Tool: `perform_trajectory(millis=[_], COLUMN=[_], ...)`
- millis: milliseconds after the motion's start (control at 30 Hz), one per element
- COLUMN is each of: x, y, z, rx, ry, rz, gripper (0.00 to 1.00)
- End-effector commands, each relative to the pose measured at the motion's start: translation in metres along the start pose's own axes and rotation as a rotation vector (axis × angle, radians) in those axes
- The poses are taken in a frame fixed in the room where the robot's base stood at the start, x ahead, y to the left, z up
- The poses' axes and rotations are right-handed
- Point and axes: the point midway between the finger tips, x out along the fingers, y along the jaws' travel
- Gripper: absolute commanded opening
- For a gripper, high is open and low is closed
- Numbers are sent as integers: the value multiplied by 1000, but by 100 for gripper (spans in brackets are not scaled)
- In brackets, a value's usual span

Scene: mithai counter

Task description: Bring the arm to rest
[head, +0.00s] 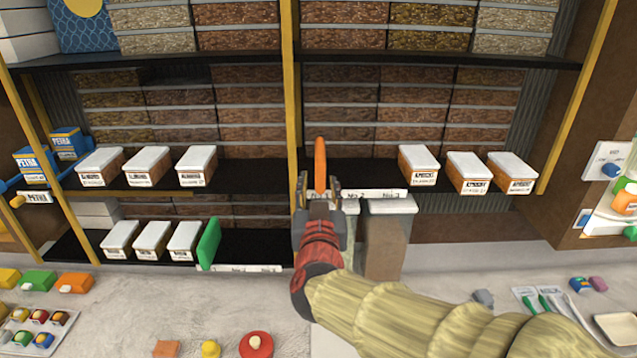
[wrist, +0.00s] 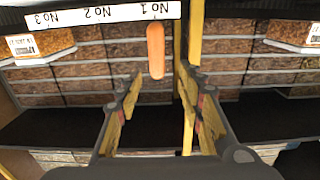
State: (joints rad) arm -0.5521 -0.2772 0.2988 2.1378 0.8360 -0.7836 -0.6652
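My arm reaches up from the lower right in the head view, with a red wrist section and a pale, ridged sleeve. My gripper (head: 320,190) is in front of the middle shelf, beside the yellow upright post. In the wrist view my gripper (wrist: 160,92) has its two fingers spread apart with nothing between them. An orange upright piece (head: 320,160) stands on the shelf beyond the fingertips. It also shows in the wrist view (wrist: 155,52) by the label No 1, apart from the fingers.
White-lidded boxes (head: 419,165) stand on the shelf at right, others at left. A green upright piece (head: 208,243) stands on the lower left shelf. A label strip (head: 375,194) runs along the shelf edge. The counter (head: 130,310) below has small coloured items.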

Motion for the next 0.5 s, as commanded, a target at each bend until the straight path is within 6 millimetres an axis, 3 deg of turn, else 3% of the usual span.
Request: perform_trajectory(millis=[267,367,500], x=[0,-1,-21], y=[-2,-19,-62], z=[3,20,74], rx=[25,67,96], ry=[-10,-77,-270], rz=[-8,-68,-233], gripper=[38,38,38])
